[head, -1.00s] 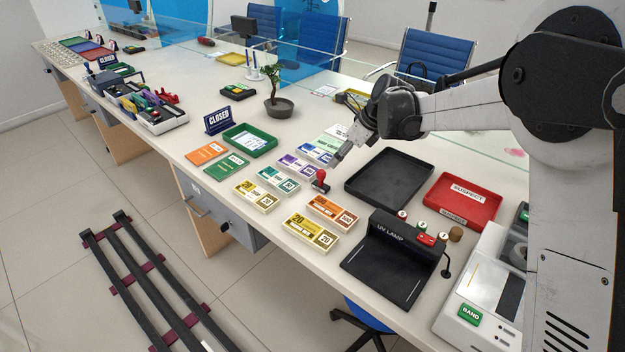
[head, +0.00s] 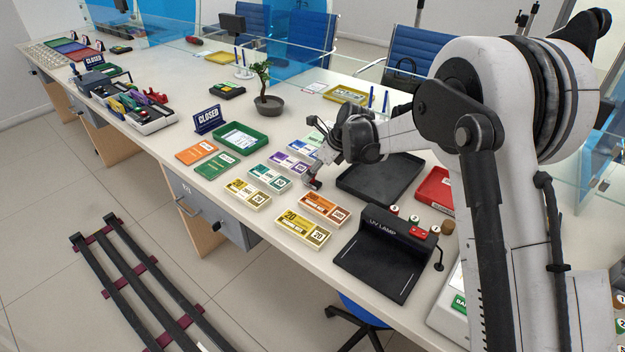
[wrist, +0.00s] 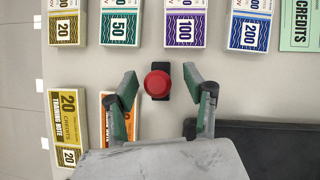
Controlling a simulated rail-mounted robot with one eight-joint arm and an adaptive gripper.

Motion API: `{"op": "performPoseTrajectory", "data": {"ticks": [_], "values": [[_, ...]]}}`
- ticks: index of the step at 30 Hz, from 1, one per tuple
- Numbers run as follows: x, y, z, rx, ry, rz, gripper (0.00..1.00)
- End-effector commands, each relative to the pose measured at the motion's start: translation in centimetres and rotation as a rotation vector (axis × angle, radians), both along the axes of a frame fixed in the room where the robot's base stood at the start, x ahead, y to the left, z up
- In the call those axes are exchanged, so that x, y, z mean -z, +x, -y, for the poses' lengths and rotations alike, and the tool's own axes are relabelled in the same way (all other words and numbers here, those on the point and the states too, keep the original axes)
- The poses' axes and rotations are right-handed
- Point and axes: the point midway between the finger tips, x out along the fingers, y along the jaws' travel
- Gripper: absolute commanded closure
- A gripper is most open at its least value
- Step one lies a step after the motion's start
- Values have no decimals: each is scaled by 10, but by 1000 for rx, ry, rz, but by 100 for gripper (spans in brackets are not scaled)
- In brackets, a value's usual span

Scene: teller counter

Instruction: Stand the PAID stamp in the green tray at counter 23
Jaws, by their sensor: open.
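The stamp, with a round red knob (wrist: 157,84) and dark base, stands on the counter. In the wrist view it lies between the two fingers of my gripper (wrist: 160,90), with a gap on each side. My gripper is open. In the head view my gripper (head: 312,176) is low over the counter and hides most of the stamp; only a bit of red (head: 316,184) shows. The stamp's lettering cannot be read. A green tray (head: 262,146) with a pale printed sheet inside lies left of my gripper, behind the note bundles.
Note bundles, including a purple one (wrist: 185,28) and an orange one (head: 325,206), lie close around the stamp. A black tray (head: 352,188) is just right of my gripper. A UV lamp (head: 390,240), CLOSED sign (head: 208,119) and potted plant (head: 268,104) stand on the counter.

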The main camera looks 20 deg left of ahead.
Motion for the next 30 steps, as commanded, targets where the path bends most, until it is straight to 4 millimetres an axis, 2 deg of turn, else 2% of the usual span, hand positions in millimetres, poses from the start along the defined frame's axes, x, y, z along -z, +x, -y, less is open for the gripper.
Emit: {"op": "performPoseTrajectory", "data": {"ticks": [6,15,25,30], "values": [[29,3,-13,-1,0,0,53],[33,3,-16,0,0,1,54],[33,3,-16,0,0,1,98],[33,3,-16,0,0,1,100]]}}
